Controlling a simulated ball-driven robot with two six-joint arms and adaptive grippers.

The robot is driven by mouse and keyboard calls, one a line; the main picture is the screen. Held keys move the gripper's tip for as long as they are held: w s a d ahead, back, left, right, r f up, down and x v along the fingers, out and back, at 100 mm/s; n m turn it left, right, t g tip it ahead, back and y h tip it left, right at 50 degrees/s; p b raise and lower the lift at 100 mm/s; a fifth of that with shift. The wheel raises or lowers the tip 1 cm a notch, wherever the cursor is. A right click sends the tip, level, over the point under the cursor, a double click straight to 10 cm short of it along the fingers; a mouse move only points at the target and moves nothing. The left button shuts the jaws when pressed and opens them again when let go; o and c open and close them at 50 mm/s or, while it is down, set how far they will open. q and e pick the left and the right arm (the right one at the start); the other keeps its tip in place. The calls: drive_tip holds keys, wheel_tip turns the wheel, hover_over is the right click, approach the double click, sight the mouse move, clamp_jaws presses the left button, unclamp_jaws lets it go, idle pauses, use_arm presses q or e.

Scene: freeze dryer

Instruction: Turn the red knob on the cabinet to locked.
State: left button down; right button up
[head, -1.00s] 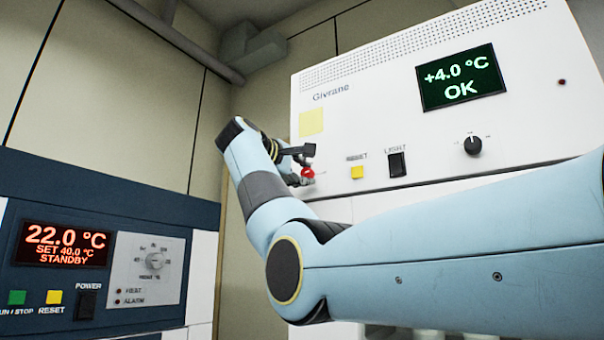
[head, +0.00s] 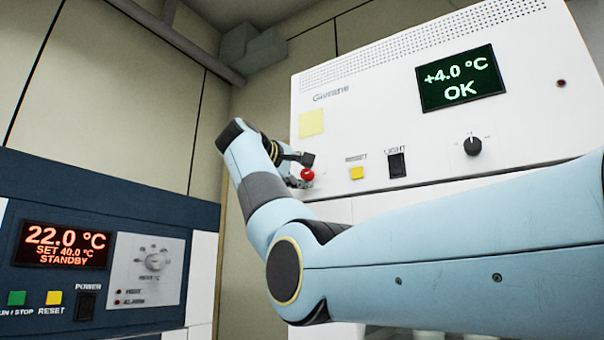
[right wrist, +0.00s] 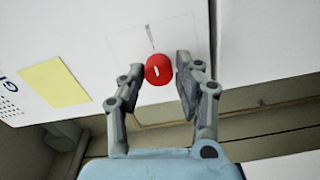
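The red knob (head: 307,175) is on the lower left of the white cabinet's front (head: 370,110). In the right wrist view the red knob (right wrist: 158,70) is round, with a short white line on its face and a small printed mark above it on the panel. My right gripper (right wrist: 160,72) has one finger on each side of the knob, with a narrow gap showing on both sides, so it is partly open. In the head view my right gripper (head: 303,168) partly hides the panel around the knob. My left gripper is not in view.
A yellow note (head: 311,122) is above the knob. A yellow reset button (head: 357,173), a black light switch (head: 397,165) and a black dial (head: 472,145) are to its right. A dark blue unit (head: 110,205) with a red display stands at the left.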

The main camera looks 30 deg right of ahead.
drive_tip(key=shift+o, duration=1.3)
drive_tip(key=shift+a, duration=0.15)
drive_tip(key=v, duration=1.1)
drive_tip(key=shift+s+a, duration=0.2)
drive_tip(key=shift+a, duration=0.1)
